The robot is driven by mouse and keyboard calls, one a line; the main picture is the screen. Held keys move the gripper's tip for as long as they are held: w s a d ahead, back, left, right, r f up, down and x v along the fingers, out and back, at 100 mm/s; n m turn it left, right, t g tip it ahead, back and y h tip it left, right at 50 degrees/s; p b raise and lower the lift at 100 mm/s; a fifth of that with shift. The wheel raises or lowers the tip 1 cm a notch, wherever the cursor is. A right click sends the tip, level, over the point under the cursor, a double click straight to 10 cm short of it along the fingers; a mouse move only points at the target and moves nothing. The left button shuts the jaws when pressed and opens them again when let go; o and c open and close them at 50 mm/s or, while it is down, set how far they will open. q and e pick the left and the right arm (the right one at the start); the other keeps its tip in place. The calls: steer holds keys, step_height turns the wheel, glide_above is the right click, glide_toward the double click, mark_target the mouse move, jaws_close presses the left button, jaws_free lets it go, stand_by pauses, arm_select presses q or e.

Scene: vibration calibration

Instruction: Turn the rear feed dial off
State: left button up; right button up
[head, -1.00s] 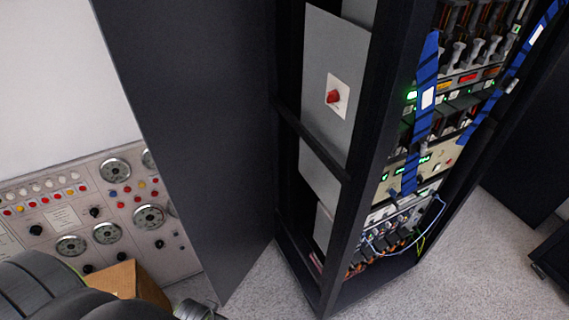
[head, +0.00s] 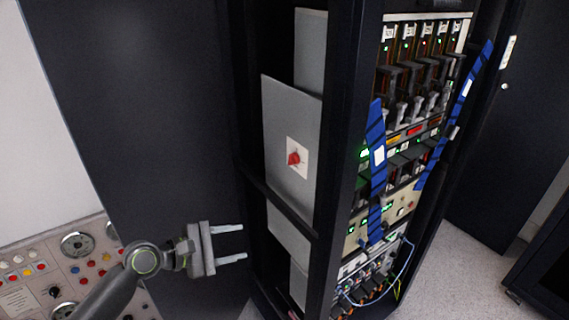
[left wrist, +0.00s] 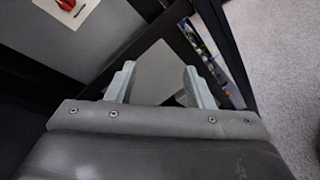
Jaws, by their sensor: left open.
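The red dial (head: 293,158) sits on a small pale plate on a grey panel (head: 285,190) on the side of the rack. It also shows at the top left edge of the left wrist view, where the red dial (left wrist: 67,4) is partly cut off. My left gripper (head: 244,243) is open and empty, left of and below the dial, with its fingers pointing right toward the rack. In the left wrist view the fingers (left wrist: 160,82) are apart with nothing between them. My right gripper is not in view.
The rack's dark frame post (head: 340,130) stands right of the panel, with lit equipment and blue straps (head: 377,150) beyond it. A large dark door (head: 140,120) stands at the left. A gauge panel (head: 75,270) is at the lower left.

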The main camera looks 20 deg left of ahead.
arm_select(q)
steer(key=w+a+r+n+t+h, duration=0.1)
steer(key=w+a+r+n+t, duration=0.1)
steer(key=w+a+r+n, duration=0.25)
steer(key=w+a+r+n+t, duration=0.1)
steer(key=w+r+n, duration=0.2)
steer(key=r+n, duration=0.3)
steer(key=p, duration=0.4)
glide_toward(289, 156)
steer(key=shift+m, duration=0.45)
steer(key=x, duration=0.8)
steer(key=shift+w+d+f, duration=0.1)
steer(key=shift+w+d, duration=0.1)
steer(key=shift+w, duration=0.15)
steer(key=c, duration=1)
